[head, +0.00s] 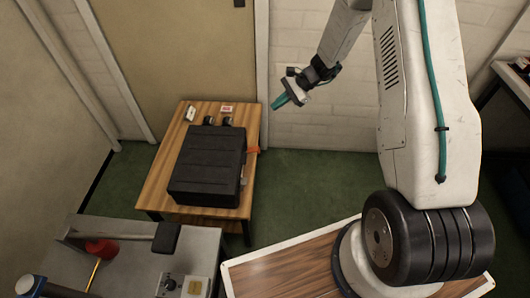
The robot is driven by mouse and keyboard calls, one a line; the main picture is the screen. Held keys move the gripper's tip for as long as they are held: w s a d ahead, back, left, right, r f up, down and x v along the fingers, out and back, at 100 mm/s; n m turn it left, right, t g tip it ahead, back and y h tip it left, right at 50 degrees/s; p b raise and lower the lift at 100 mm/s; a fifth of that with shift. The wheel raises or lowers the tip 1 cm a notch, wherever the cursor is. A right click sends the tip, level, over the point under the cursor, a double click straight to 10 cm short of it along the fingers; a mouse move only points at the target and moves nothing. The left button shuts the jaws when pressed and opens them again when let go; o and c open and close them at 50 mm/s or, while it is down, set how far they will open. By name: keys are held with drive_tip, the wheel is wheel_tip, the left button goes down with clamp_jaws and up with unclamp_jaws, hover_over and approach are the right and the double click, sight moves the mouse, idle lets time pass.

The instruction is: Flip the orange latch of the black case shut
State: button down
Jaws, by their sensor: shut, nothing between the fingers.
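The black case (209,165) lies closed on a small wooden table near the back wall. The orange latch (253,150) sticks out from the right side of the case, near its far end. How far it is tilted is too small to tell. My gripper (279,103) has teal fingertips, is shut and empty, and hangs in the air above and to the right of the latch, apart from it.
The wooden table (160,190) also bears small dark items and cards behind the case. A grey bench (140,262) with a red object and a black-ended lever stands at the front left. Green floor (305,190) is free right of the table.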

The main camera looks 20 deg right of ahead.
sight(254, 151)
drive_tip(key=d+f+m+t, duration=0.1)
drive_tip(key=d+f+m, duration=0.1)
drive_tip(key=f, duration=1.1)
drive_tip(key=s+d+f+m+t, duration=0.1)
drive_tip(key=f+m, duration=0.4)
drive_tip(key=f, duration=0.8)
drive_tip(key=shift+d+f+m+t, duration=0.2)
drive_tip(key=shift+d+m+t, duration=0.1)
drive_tip(key=shift+d, duration=0.4)
drive_tip(key=shift+a, duration=0.1)
drive_tip(key=x, duration=1)
drive_tip(key=shift+w+a+r, duration=0.1)
drive_tip(key=shift+a+r, duration=0.2)
drive_tip(key=shift+r, duration=0.65)
drive_tip(key=shift+w+a+r, duration=0.1)
drive_tip(key=shift+a+r, duration=0.15)
drive_tip(key=shift+r, duration=0.7)
